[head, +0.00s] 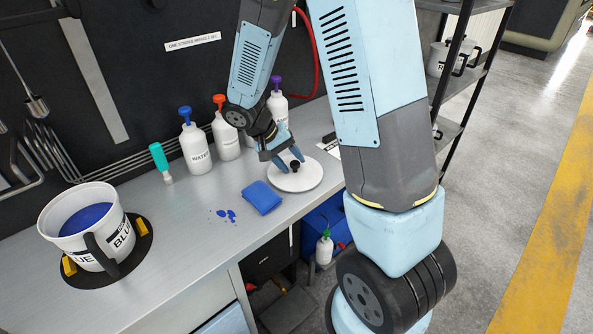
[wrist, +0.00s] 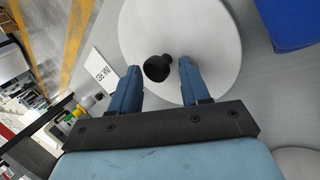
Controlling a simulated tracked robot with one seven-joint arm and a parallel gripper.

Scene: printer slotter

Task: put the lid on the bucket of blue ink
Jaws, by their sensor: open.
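The white round lid (head: 303,180) lies flat on the bench, with a black knob (head: 295,165) at its middle. My gripper (head: 290,164) is over the lid with its fingers pointing down around the knob. In the wrist view my gripper (wrist: 156,75) is open, with the knob (wrist: 157,68) between the blue fingertips and gaps on both sides. The lid (wrist: 205,30) fills the upper middle of that view. The bucket of blue ink (head: 88,225) stands uncovered at the left of the bench on a black round base (head: 140,247) with yellow blocks. Blue ink shows inside it.
A folded blue cloth (head: 262,197) lies left of the lid, near blue spills (head: 226,215). White bottles (head: 195,150) with coloured caps and a green-topped tube (head: 160,160) stand along the back. The bench between bucket and spills is clear.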

